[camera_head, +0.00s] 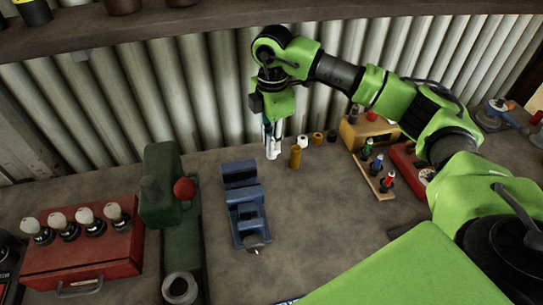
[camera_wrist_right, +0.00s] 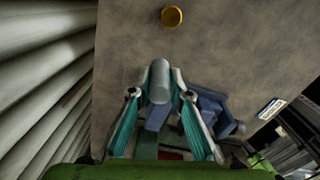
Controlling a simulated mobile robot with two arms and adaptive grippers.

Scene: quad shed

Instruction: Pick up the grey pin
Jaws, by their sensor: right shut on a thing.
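My right gripper (camera_head: 272,143) points down over the bench behind the blue vise, its fingers closed around the grey pin. In the right wrist view the grey pin (camera_wrist_right: 159,82) sits between the two fingertips of the gripper (camera_wrist_right: 160,88), one finger against each side. In the head view the fingers hide most of the pin, and I cannot tell whether its lower end touches the bench. A yellow-brown pin (camera_head: 295,157) stands upright just right of the gripper, apart from it; its round top shows in the wrist view (camera_wrist_right: 172,17). My left gripper is not in view.
The blue vise (camera_head: 243,200) and a green machine with a red knob (camera_head: 172,210) stand in front and left. A red box (camera_head: 95,252) is at far left. Small pins, a wooden rack (camera_head: 374,180) and a wooden box (camera_head: 360,135) are at right. The corrugated wall is close behind.

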